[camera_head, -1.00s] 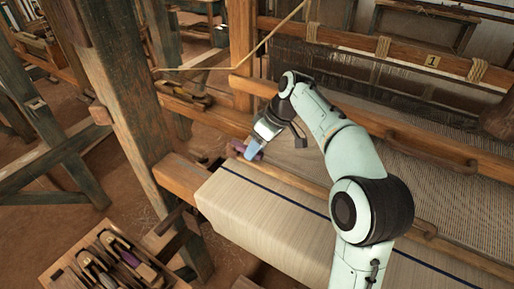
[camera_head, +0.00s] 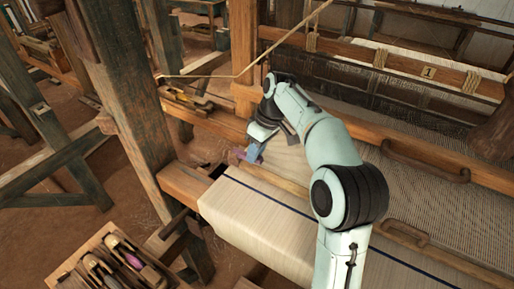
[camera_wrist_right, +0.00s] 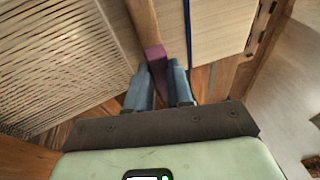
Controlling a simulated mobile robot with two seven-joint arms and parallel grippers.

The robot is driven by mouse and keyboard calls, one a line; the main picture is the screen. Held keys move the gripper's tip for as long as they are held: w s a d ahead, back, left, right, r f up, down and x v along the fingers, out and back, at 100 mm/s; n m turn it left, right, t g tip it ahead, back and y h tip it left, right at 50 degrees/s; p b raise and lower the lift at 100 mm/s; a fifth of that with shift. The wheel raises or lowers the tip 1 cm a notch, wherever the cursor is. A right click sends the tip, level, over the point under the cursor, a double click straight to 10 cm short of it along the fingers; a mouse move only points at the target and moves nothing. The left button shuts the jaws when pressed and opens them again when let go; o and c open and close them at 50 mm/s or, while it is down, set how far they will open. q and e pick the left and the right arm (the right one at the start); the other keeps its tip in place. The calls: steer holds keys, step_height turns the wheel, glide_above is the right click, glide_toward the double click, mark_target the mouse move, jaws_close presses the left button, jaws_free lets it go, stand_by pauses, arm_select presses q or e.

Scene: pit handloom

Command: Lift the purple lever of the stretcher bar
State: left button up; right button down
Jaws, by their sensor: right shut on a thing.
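The purple lever (camera_wrist_right: 155,58) sits at the end of the wooden stretcher bar (camera_wrist_right: 143,18) in the right wrist view. My right gripper (camera_wrist_right: 160,82) is shut on the lever, with one blue-grey finger on each side of it. In the head view the lever (camera_head: 237,156) shows just left of my right gripper (camera_head: 252,153), at the left edge of the cloth. The stretcher bar (camera_head: 284,184) runs across the loom behind the cloth's dark stripe. The fingers hide part of the lever. My left gripper is not in view.
Striped cream cloth (camera_head: 262,218) covers the front beam. A thick wooden post (camera_head: 130,110) stands left of the lever. A tool box (camera_head: 112,262) is at lower left. Warp threads (camera_head: 420,185) and a beam with a curved handle (camera_head: 420,163) lie right of my arm.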

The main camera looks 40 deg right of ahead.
steer(key=shift+w+r+g, duration=0.4)
steer(key=shift+r, duration=0.1)
steer(key=shift+w+g, duration=0.2)
steer(key=shift+g, duration=0.2)
steer(key=shift+w+a+r+g+h, duration=0.1)
steer(key=shift+r+g+h, duration=0.35)
steer(key=shift+g, duration=0.35)
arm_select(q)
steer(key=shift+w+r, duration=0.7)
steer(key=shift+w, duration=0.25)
arm_select(e)
steer(key=shift+w+a+r+g, duration=0.15)
steer(key=shift+w+r+g, duration=0.15)
steer(key=shift+g, duration=0.5)
